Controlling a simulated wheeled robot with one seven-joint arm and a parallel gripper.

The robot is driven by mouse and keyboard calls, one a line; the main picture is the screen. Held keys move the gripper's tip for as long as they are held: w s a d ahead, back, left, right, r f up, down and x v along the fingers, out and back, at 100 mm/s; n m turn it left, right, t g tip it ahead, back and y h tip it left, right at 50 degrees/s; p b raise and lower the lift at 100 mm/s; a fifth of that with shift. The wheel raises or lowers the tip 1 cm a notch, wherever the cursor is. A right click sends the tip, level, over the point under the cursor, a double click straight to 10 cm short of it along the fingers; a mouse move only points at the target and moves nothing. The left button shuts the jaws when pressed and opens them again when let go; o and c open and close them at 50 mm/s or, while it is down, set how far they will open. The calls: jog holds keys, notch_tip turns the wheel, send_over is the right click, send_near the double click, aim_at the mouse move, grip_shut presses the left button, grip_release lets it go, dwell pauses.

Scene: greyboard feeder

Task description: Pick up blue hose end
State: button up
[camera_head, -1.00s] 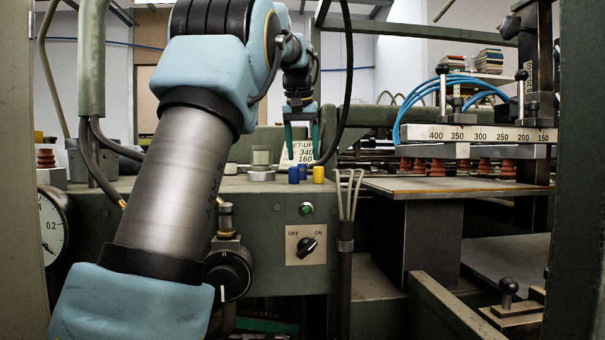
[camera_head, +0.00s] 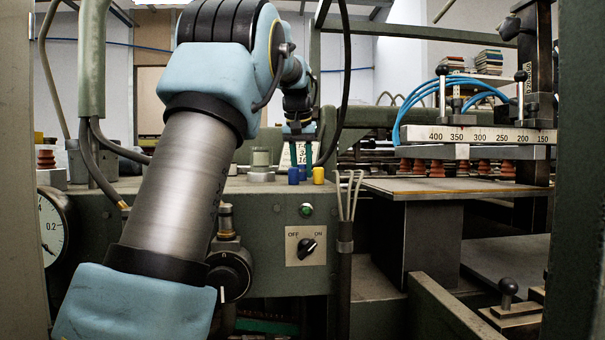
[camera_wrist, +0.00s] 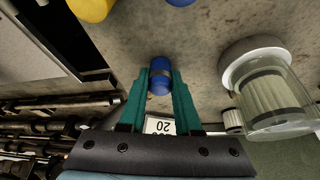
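In the wrist view a blue hose end (camera_wrist: 160,76), a short cylinder with a grey band, lies between the green fingertips of my gripper (camera_wrist: 160,80). The fingers are very close to its sides; I cannot tell whether they press on it. In the head view my gripper (camera_head: 300,150) points down at the back of the grey machine top, above two blue pieces, a front one (camera_head: 293,176) and one just behind it (camera_head: 302,173). A second blue piece (camera_wrist: 181,2) is cut off at the top of the wrist view.
A yellow piece (camera_head: 318,175) stands right of the blue ones and shows at the wrist view's top (camera_wrist: 91,8). A clear jar (camera_wrist: 270,98) stands right of my fingers in the wrist view. A printed card (camera_wrist: 162,125) lies behind. A black cable (camera_head: 348,80) hangs nearby.

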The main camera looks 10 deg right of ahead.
grip_shut()
notch_tip(320, 180, up, 9)
jog(key=shift+r+p, duration=0.2)
jog(key=shift+p, duration=0.95)
jog(key=shift+r, duration=0.3)
